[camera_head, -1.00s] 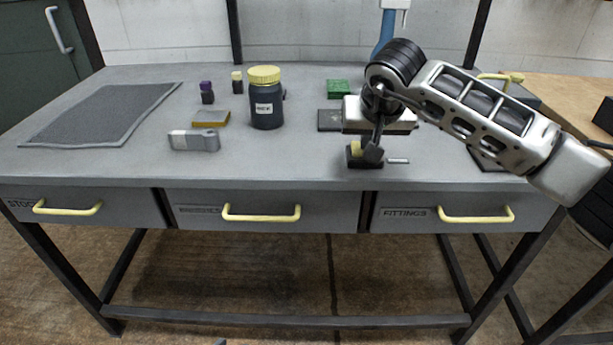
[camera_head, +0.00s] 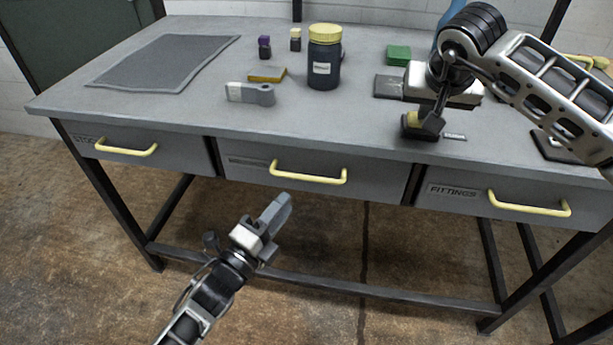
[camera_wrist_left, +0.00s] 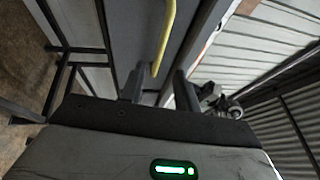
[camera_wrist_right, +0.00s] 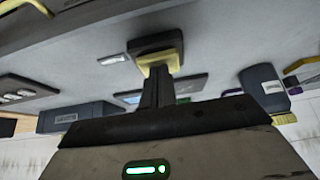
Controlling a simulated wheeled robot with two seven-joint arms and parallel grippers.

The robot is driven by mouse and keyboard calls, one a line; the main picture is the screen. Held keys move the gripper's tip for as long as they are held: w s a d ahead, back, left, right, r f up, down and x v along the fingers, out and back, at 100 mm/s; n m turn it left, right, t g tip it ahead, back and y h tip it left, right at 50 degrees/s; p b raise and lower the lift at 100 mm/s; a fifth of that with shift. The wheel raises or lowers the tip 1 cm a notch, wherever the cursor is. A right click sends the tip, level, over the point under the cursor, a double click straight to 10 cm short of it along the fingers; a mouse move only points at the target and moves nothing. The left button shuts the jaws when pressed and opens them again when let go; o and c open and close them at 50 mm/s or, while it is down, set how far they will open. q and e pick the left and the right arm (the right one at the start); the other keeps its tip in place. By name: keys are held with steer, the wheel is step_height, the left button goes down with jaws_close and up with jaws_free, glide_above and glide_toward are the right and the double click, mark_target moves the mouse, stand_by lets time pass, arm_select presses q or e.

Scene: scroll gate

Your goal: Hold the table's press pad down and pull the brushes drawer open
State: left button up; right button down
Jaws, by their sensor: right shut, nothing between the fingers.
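The brushes drawer (camera_head: 250,172) is the closed middle drawer, with a blurred label and a yellow bar handle (camera_head: 308,178). My left gripper (camera_head: 278,212) is below and in front of it, apart from the handle. In the left wrist view its fingers (camera_wrist_left: 158,88) are open and empty, with a yellow handle (camera_wrist_left: 166,40) beyond them. The press pad (camera_head: 412,121), a dark block with a yellow top, is near the table's front edge. My shut right gripper (camera_head: 434,122) has its tips at the pad. The right wrist view shows the pad's yellow part (camera_wrist_right: 158,58) at the fingertips; how far it is down cannot be told.
A dark jar with a yellow lid (camera_head: 324,60), a grey clamp-like piece (camera_head: 248,94), a yellow-brown block (camera_head: 267,75) and a grey mat (camera_head: 165,62) lie on the table. The fittings drawer (camera_head: 455,192) and left drawer (camera_head: 120,147) are closed. The floor in front is clear.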

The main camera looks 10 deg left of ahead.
mark_target(306, 176)
arm_select(q)
steer(key=x, duration=0.9)
jaws_close()
